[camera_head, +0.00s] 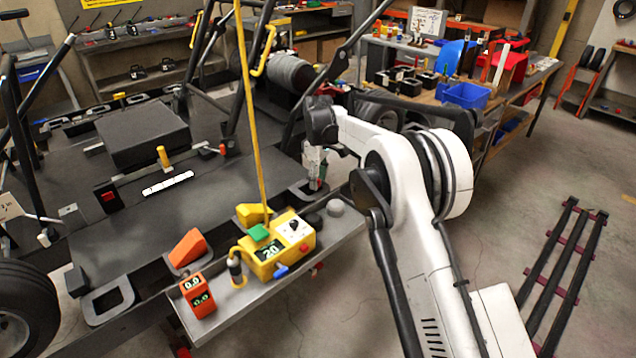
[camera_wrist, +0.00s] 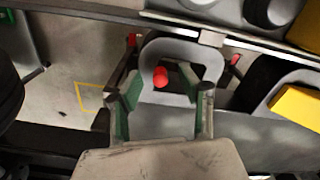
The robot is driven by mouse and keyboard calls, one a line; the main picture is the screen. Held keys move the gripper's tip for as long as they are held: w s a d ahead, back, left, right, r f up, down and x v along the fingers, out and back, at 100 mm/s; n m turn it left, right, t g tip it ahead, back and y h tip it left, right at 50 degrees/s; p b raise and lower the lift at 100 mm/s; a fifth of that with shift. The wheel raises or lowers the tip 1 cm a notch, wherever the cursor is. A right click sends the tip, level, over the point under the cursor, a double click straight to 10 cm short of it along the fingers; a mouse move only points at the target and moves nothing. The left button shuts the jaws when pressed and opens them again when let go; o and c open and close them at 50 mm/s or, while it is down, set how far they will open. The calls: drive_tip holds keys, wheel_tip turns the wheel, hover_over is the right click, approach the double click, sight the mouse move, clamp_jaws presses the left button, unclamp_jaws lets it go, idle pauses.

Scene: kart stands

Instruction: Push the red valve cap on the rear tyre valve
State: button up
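My gripper (camera_wrist: 158,92) is open in the wrist view, its two green-padded fingers spread apart. A small round red piece (camera_wrist: 160,77), which looks like the valve cap, shows in the gap between the fingertips and touches neither finger visibly. I cannot tell its depth or whether it sits on a valve. In the head view my gripper (camera_head: 316,168) points down beside the kart's edge, above the far end of the grey shelf. A dark tyre (camera_head: 384,110) shows partly behind my arm. The valve stem itself is not clear in either view.
A yellow hose (camera_head: 250,120) hangs to the shelf. Black rails (camera_head: 562,270) lie on the floor at right. A cluttered bench stands behind.

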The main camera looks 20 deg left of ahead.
drive_tip(key=c, duration=0.8)
